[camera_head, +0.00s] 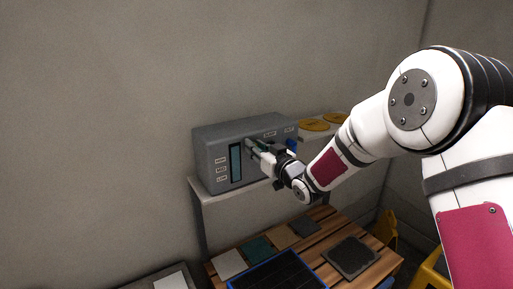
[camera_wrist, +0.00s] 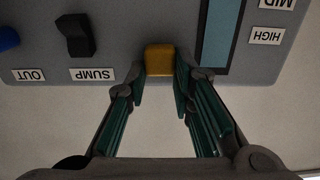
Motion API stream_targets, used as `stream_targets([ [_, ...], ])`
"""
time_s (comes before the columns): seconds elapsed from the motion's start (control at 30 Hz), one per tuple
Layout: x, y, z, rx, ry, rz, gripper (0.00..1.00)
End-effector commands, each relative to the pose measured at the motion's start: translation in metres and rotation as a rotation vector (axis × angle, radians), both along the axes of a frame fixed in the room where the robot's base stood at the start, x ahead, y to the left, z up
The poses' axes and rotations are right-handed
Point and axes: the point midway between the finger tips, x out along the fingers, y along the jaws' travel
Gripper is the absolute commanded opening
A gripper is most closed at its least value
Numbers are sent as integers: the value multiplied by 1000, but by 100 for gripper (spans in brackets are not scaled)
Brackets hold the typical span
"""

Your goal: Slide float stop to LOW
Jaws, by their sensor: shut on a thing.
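The grey control box (camera_head: 262,126) has a tall blue-green sight window (camera_head: 236,163), with HIGH, MID and LOW labels (camera_head: 221,170) to its left. In the wrist view, which is upside down, the yellow block, seemingly the float stop (camera_wrist: 160,59), sits beside the window (camera_wrist: 222,35), around or just past the HIGH label (camera_wrist: 266,37). My gripper (camera_wrist: 162,82) is shut on the yellow block, one green-padded finger on each side. In the head view my gripper (camera_head: 258,149) is at the box front and hides the block. The LOW label is outside the wrist view.
A blue part (camera_wrist: 8,38) is near the OUT label (camera_wrist: 28,75). The box rests on a shelf (camera_head: 208,196) above a slatted wooden table (camera_head: 320,228) with several flat panels.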

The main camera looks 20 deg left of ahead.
Motion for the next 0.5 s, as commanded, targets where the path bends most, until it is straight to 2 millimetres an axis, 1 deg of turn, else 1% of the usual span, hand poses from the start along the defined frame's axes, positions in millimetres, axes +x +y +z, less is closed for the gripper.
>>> stream_targets([
  [0.07,0,0,-4,-1,1,1,0],
  [0.13,2,0,-15,0,3,1,0],
  [0.33,2,0,-65,-1,5,2,0],
  [0.4,2,1,-77,-1,3,2,0],
  [0.5,1,0,-87,-1,1,1,0],
])
